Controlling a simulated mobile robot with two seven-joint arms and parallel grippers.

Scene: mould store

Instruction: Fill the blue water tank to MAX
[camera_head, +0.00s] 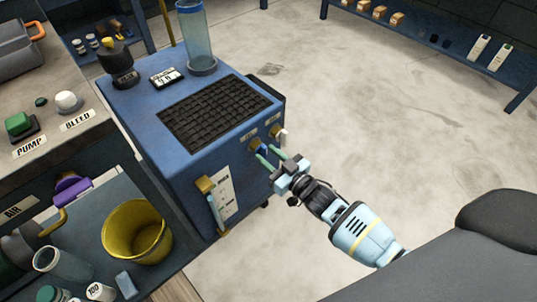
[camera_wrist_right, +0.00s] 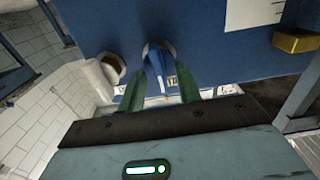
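The blue water tank (camera_head: 165,150) is a blue cabinet with a black grille on top. Its front has a sight tube (camera_head: 215,213) with brass ends beside a white scale label (camera_head: 227,188); I cannot read the level or marks. Two valves sit at the front's right: one with a blue lever (camera_wrist_right: 157,62) and one with a white lever (camera_head: 283,137). My right gripper (camera_head: 272,157) is open at the blue lever. In the right wrist view its green fingers (camera_wrist_right: 160,92) stand either side of the lever, with gaps showing. My left gripper is not in view.
A clear cylinder (camera_head: 197,40) and a dark-capped item (camera_head: 118,65) stand on the tank top. At left are a counter with PUMP (camera_head: 20,125) and BLEED (camera_head: 67,102) controls and a yellow bucket (camera_head: 137,232). The floor right of the tank is clear.

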